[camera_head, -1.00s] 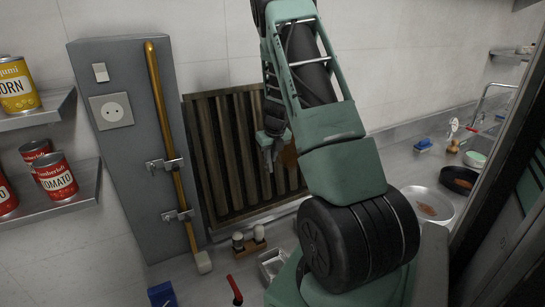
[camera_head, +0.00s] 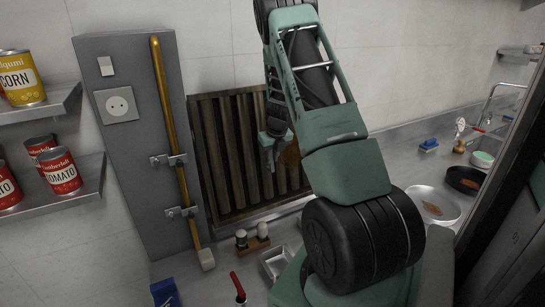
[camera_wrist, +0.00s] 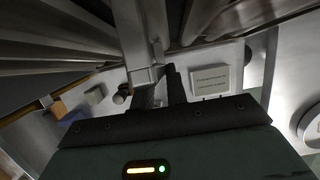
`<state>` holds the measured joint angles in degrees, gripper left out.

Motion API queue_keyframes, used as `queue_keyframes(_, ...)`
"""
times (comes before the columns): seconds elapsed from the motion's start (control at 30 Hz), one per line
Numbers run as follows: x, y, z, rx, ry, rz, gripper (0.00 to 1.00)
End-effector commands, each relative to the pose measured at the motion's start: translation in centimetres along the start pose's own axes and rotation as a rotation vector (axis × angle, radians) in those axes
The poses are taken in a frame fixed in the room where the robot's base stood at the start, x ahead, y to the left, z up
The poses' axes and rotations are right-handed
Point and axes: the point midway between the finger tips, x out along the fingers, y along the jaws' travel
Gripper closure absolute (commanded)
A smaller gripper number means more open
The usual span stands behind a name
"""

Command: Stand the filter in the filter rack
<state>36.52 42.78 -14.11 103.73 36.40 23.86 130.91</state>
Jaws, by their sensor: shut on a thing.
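The filter (camera_head: 227,150) is a large dark brown slatted panel, nearly upright and close to the tiled wall. My arm hides part of its right side. In the wrist view its slats (camera_wrist: 50,45) fill the top. My gripper (camera_head: 270,150) is in front of the filter's face, pointing down. In the wrist view my gripper (camera_wrist: 165,88) is shut on a grey metal part that looks like the filter's handle (camera_wrist: 143,78). A pale metal rail (camera_head: 270,211), perhaps the filter rack, runs along the filter's lower edge. I cannot tell whether the filter rests in it.
A grey cabinet (camera_head: 130,150) with a brass pipe (camera_head: 173,130) stands close to the filter's left. Two shakers (camera_head: 252,238) and a small metal tray (camera_head: 274,262) stand in front. A white label card (camera_wrist: 211,80) shows in the wrist view. Pans (camera_head: 433,205) lie to the right.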

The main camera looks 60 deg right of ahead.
Motion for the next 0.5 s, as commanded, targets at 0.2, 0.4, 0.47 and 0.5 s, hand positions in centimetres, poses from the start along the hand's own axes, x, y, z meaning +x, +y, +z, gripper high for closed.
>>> queue_keyframes(0.2,0.4,-0.1,0.0,0.001,-0.007,-0.002,1.0)
queue_keyframes(0.4,1.0,-0.1,-0.3,0.001,-0.008,-0.003,1.0)
queue_keyframes(0.47,1.1,-0.1,-0.3,0.001,-0.008,-0.003,1.0)
queue_keyframes(0.5,1.3,-0.1,-0.4,0.001,-0.008,-0.003,1.0)
